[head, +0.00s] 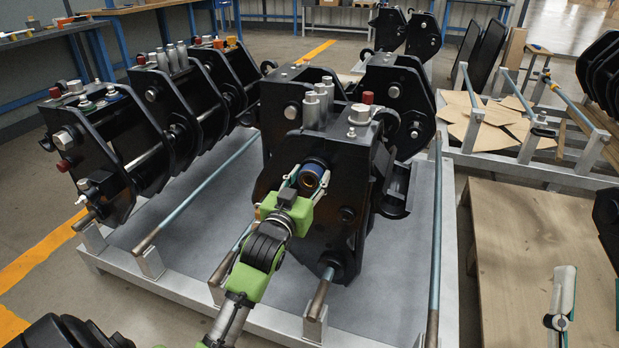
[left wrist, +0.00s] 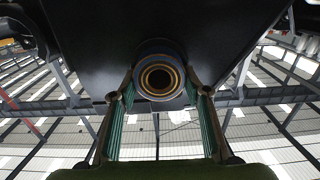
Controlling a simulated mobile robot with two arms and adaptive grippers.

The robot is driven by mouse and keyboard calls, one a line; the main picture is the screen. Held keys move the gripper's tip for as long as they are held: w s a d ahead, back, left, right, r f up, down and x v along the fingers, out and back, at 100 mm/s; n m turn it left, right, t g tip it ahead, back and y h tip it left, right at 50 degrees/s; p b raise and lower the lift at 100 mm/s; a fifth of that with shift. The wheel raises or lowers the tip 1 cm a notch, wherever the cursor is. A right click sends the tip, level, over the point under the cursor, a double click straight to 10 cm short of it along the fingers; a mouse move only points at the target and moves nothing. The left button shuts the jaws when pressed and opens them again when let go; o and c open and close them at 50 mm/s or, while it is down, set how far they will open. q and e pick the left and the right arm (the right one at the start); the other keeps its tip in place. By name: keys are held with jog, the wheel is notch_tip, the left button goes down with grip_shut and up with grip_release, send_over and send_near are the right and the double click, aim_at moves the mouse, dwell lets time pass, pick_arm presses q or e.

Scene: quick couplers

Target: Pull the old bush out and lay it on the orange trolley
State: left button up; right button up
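The old bush (head: 311,175) is a dark round sleeve with a blue outer ring and a bronze inner ring. It sits in the side of the black coupler (head: 340,215) in the middle of the grey stand. It also shows end-on in the left wrist view (left wrist: 159,78). My left gripper (head: 308,178) has a fingertip at each side of the bush, and both seem to touch its ring. My right gripper (head: 563,292) shows partly at the lower right above a wooden top, seen nearly edge-on, away from the bush. I see no orange trolley.
More black couplers (head: 180,110) stand at the left of the grey stand (head: 395,270). Blue-grey bars (head: 436,230) rise along its edges.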

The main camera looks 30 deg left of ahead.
aim_at(305, 184)
pick_arm(q)
jog(key=o, duration=0.6)
jog(key=c, duration=0.5)
jog(key=shift+c, duration=0.2)
pick_arm(e)
jog(key=shift+w, duration=0.15)
pick_arm(q)
jog(key=shift+s+d, duration=0.15)
jog(key=shift+s, duration=0.2)
jog(key=shift+s+p, duration=0.5)
jog(key=shift+s+d+p, duration=0.25)
jog(key=shift+s+p, duration=0.1)
jog(key=shift+s, duration=0.3)
jog(key=shift+s+d, duration=0.1)
jog(key=shift+s, duration=0.45)
jog(key=shift+s+p, duration=0.15)
jog(key=shift+p, duration=0.2)
pick_arm(e)
jog(key=w+f+g+h, duration=0.1)
jog(key=f+g, duration=0.2)
jog(key=f, duration=0.2)
jog(key=w+f+g+h, duration=0.1)
jog(key=w+f+g, duration=0.1)
jog(key=f, duration=0.4)
jog(key=shift+w+d+g, duration=0.25)
jog(key=shift+w+g, duration=0.05)
jog(key=shift+g, duration=0.3)
